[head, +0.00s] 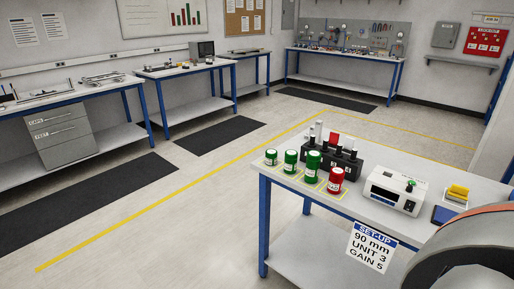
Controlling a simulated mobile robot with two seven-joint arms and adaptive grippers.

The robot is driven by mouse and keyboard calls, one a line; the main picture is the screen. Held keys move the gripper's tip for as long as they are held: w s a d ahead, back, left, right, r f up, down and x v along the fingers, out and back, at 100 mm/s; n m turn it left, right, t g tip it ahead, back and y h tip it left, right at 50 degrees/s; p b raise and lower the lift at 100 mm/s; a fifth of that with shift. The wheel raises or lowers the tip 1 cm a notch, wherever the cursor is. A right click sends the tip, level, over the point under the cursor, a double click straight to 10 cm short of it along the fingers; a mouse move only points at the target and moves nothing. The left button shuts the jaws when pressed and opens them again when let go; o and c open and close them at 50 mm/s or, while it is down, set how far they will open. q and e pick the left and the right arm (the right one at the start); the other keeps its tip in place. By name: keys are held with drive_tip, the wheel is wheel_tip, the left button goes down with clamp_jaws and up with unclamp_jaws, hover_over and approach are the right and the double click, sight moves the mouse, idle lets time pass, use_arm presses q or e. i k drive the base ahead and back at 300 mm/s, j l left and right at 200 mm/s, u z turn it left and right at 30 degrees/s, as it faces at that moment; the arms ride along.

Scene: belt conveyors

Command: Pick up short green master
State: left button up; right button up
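The short green master (271,157) is a small green cylinder with a white label. It stands upright at the left end of the bench top, in a row of labelled cylinders. To its right stand a taller green master (291,161) and the tallest green one (312,164). A red master (336,181) stands at the right end of the row, nearer the front edge. The cylinders stand on yellow-outlined spots. Neither my left nor my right gripper is in view.
The bench (390,222) also holds a black rack (345,161) with upright cylinders, a white instrument (392,189) and a yellow block (457,193). A set-up sign (371,247) hangs in front. Open floor (180,230) lies to the left. A large curved shape covers the lower right.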

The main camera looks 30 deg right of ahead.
sight(271, 155)
drive_tip(key=i+j+z, duration=0.1)
drive_tip(key=i+z, duration=0.4)
drive_tip(key=i+j+z, duration=0.6)
drive_tip(key=z, duration=0.3)
drive_tip(key=i+j+z, duration=0.25)
drive_tip(key=z, duration=0.15)
drive_tip(key=i+j+z, duration=0.1)
drive_tip(key=j+z, duration=0.2)
drive_tip(key=z, duration=0.15)
drive_tip(key=i+j+z, duration=0.1)
drive_tip(key=j+z, duration=0.6)
drive_tip(key=z, duration=0.15)
drive_tip(key=i, duration=0.05)
